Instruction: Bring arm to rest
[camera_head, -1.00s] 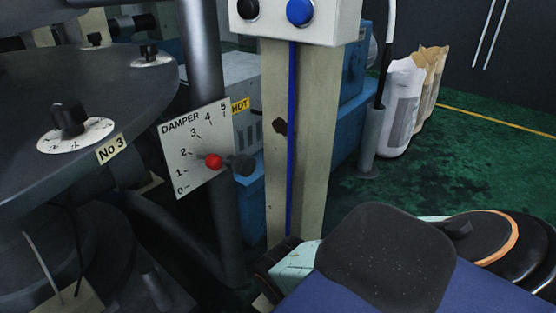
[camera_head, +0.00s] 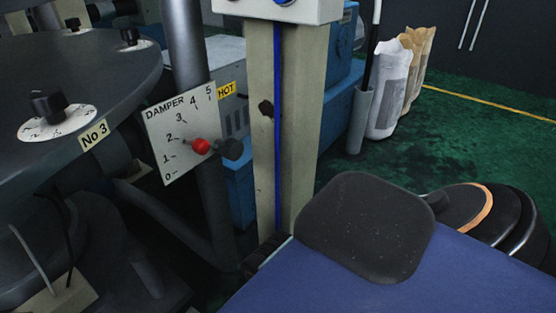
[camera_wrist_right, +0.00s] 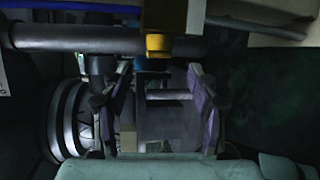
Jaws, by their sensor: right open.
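My right gripper (camera_wrist_right: 160,108) shows in the right wrist view with its two fingers apart and nothing seen between them. In the head view my right arm enters at the lower right, and its gripper cannot be made out there. A dark pipe (camera_wrist_right: 60,40) and a yellow-tipped part (camera_wrist_right: 158,45) lie beyond the fingers in the wrist view. My left gripper is not in view.
A damper plate (camera_head: 165,115) with a red knob (camera_head: 200,146) near the 2 mark stands left of a beige post (camera_head: 300,130). A round dark table (camera_head: 110,75) with dials is at left. Bags (camera_head: 390,90) stand at the back.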

